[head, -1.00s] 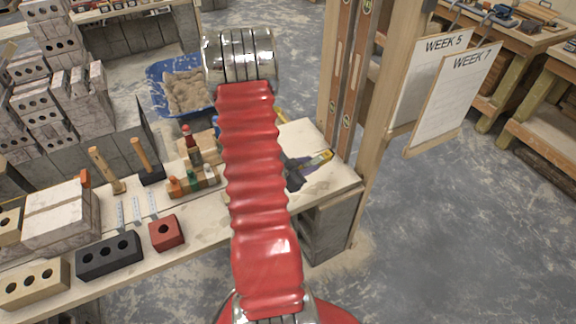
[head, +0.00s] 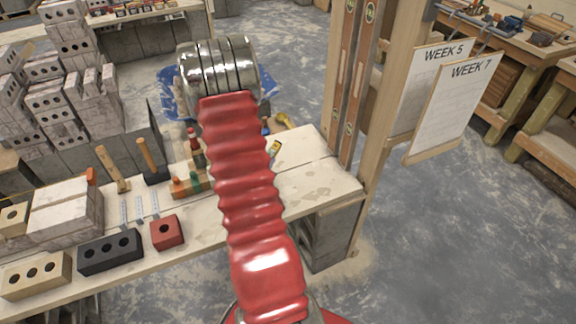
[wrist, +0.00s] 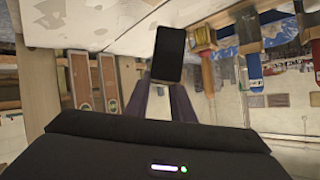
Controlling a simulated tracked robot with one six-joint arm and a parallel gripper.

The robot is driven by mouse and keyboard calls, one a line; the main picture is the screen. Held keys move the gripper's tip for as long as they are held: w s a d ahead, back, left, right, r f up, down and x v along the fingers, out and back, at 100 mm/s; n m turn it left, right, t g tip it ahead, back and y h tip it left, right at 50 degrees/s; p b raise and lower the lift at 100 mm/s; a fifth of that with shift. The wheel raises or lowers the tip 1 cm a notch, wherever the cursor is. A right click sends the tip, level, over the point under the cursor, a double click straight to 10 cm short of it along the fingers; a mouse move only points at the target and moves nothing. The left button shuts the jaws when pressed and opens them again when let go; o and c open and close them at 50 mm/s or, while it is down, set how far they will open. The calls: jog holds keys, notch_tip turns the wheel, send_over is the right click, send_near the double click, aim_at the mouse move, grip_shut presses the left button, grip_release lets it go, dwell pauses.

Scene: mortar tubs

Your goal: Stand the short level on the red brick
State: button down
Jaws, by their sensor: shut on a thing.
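The red brick (head: 167,232) lies near the front edge of the bench in the head view, with one dark hole in its top. The short level (head: 275,148) shows there only as a small yellow end beside my red arm; the rest is hidden behind the arm. In the wrist view the level (wrist: 168,54) shows as a dark block end. My gripper (wrist: 162,92) is shut on it. In the head view my gripper is hidden behind my arm, to the right of and beyond the brick.
A black brick (head: 110,252) and a tan brick (head: 37,275) lie left of the red brick. Behind are metal strips, hammers (head: 153,160) and pale blocks (head: 65,217). The bench's right end (head: 318,188) is clear. A wooden post (head: 385,120) stands there.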

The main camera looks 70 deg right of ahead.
jog(key=w+a+r+n+t+y, duration=0.2)
jog(key=w+a+n+t, duration=0.25)
jog(key=w+a, duration=0.65)
jog(key=w+a+r+n+t+y, duration=0.25)
jog(key=w+a+n+t, duration=0.2)
jog(key=w+a, duration=0.7)
jog(key=w+a+r+n+y, duration=0.1)
jog(key=w+a+n+y, duration=0.1)
jog(key=a, duration=0.7)
jog(key=w+a+r+n+t+y, duration=0.1)
jog(key=w+a+n+y, duration=0.2)
jog(key=a, duration=0.6)
jog(key=w+a+r+n+y, duration=0.1)
jog(key=w+a, duration=0.4)
jog(key=a, duration=0.5)
jog(key=shift+w+r+n+t+y, duration=0.35)
jog(key=shift+n+y, duration=0.35)
jog(key=shift+y, duration=0.25)
